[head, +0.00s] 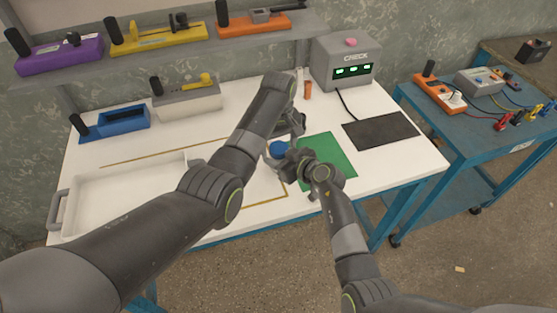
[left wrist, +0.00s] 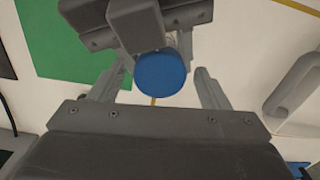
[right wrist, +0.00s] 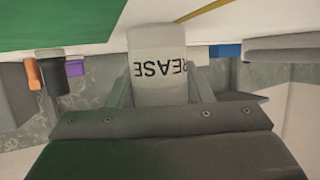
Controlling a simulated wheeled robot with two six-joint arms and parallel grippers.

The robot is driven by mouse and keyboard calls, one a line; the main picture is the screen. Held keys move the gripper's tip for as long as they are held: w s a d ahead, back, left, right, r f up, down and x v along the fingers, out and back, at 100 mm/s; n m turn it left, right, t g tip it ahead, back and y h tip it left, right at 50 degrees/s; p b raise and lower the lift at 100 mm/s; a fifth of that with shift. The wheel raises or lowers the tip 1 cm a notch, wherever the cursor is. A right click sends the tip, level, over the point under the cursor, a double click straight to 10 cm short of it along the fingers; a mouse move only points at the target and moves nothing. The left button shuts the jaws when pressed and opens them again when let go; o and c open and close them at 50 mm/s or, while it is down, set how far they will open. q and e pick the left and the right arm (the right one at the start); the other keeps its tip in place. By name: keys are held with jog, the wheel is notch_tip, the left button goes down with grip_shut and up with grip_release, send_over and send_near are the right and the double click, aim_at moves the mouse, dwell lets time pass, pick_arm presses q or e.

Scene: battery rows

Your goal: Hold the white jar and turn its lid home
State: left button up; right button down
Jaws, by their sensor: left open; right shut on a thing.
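The white jar (right wrist: 158,75) carries dark "GREASE"-like lettering, partly hidden, and stands between the fingers of my right gripper (right wrist: 160,92), which is shut on it. Its blue lid (left wrist: 164,74) sits at the jar's top; it also shows in the head view (head: 278,148). I cannot tell how far the lid is turned. My left gripper (left wrist: 160,85) is open, with its fingers on either side of the lid and apart from it. In the head view the left gripper (head: 290,122) is just above and behind the lid, and the right gripper (head: 290,163) is beside the jar.
A green mat (head: 330,158) lies right of the jar, and a dark mat (head: 382,131) lies beyond it. A white tray (head: 120,190) is at the left of the table. A grey CHECK box (head: 343,62) stands at the back. A blue holder (head: 122,122) is at the back left.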

pick_arm(q)
jog(key=shift+r, duration=2.3)
jog(key=shift+r, duration=0.1)
jog(key=shift+c, duration=0.4)
jog(key=shift+r+n, duration=1.6)
jog(key=shift+n, duration=0.1)
jog(key=shift+f, duration=4)
